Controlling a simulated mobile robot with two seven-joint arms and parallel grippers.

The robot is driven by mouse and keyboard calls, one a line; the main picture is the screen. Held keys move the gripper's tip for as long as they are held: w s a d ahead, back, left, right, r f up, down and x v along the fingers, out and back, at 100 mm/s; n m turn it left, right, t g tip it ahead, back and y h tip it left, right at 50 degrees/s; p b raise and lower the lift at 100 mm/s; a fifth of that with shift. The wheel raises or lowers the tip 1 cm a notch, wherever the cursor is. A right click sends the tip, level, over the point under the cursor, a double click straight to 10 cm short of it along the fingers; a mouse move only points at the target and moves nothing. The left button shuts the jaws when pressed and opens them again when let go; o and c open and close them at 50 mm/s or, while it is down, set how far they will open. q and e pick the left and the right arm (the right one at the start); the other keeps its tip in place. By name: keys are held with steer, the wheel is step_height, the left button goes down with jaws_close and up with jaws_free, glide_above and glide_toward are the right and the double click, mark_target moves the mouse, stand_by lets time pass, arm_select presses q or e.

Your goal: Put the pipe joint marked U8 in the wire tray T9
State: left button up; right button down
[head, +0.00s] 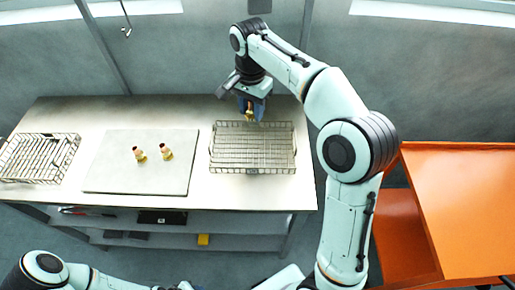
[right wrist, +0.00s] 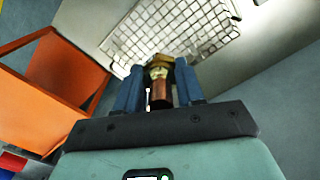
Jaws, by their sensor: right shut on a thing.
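My right gripper (head: 251,108) is shut on a brass and copper pipe joint (right wrist: 159,85). The same joint shows small in the head view (head: 249,115). The gripper holds it over the back edge of the right wire tray (head: 253,162), which looks empty. Two more pipe joints, one at the left (head: 139,154) and one at the right (head: 166,151), stand on the grey mat (head: 110,175). No marks on the joints or trays are readable. The fingers hide part of the held joint. My left gripper is not in view.
Another wire tray (head: 66,158) stands at the table's left end. The steel table (head: 235,195) has a shelf below with a yellow block (head: 203,240). An orange structure (head: 460,205) stands right of the table. Bare table lies between mat and right tray.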

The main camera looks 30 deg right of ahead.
steer(key=b, duration=0.2)
glide_above(252, 156)
step_height(252, 156, down, 12)
steer(key=f, duration=0.1)
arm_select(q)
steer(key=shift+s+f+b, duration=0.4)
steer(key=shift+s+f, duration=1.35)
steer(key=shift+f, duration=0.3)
arm_select(e)
steer(key=shift+d+f, duration=0.1)
steer(key=shift+f, duration=2.85)
steer(key=shift+f, duration=0.15)
steer(key=c, duration=0.7)
jaws_free()
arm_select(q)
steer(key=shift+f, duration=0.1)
